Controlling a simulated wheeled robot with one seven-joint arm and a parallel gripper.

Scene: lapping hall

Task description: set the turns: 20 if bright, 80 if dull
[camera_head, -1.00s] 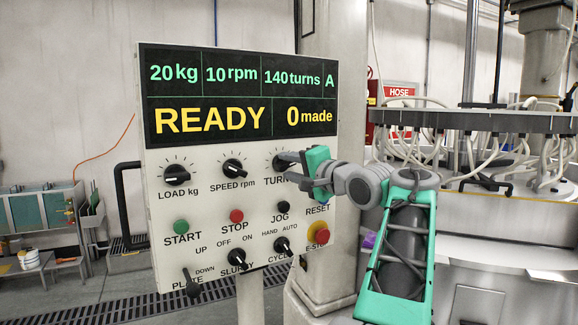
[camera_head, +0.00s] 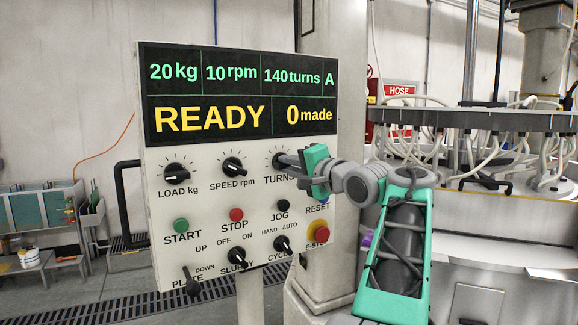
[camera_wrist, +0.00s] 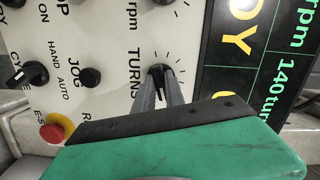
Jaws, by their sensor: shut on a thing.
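The black turns knob (camera_head: 279,160) is on the upper right of the control panel's knob row, partly hidden by my gripper. My gripper (camera_head: 288,160) reaches in from the right, its fingers at the knob. In the wrist view, the two grey fingers of my gripper (camera_wrist: 160,85) are shut on the turns knob (camera_wrist: 160,71), with the TURNS label beside it. The display (camera_head: 240,98) reads 20 kg, 10 rpm, 140 turns, A, READY and 0 made. No workpiece that could be judged bright or dull is clearly visible.
The panel also has load (camera_head: 176,173) and speed knobs (camera_head: 233,164), a green START button (camera_head: 181,225), a red STOP button (camera_head: 236,214) and a black JOG button (camera_head: 283,205). The red E-STOP (camera_head: 321,234) sits just below my gripper. The lapping machine (camera_head: 480,120) stands at right.

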